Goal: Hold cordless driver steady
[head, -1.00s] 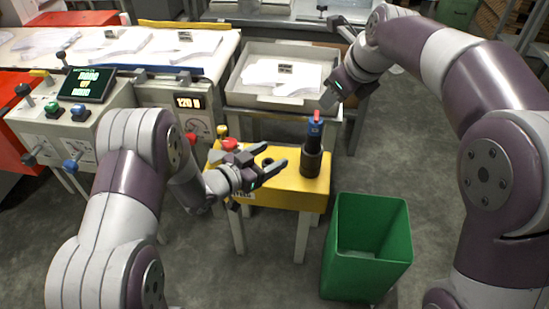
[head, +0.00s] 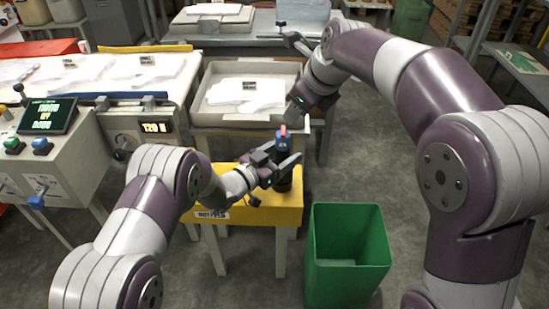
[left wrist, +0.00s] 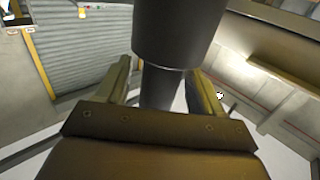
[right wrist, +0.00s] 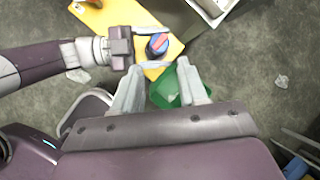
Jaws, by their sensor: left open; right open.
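The cordless driver (head: 282,143) stands upright on the yellow stand (head: 225,207), with a red tip, a blue upper part and a dark lower body. My left gripper (head: 279,172) is open, its fingers on either side of the driver. In the left wrist view a dark cylinder (left wrist: 178,35) with a narrower neck lies between the fingers, with no clear contact visible. In the right wrist view the driver's top (right wrist: 157,44) shows just beyond the fingers.
A green bin (head: 347,250) stands right of the yellow stand. A grey tray (head: 205,110) with white sheets is behind the stand. A control panel with a display (head: 48,116) is at the left. Grey floor is open at the right.

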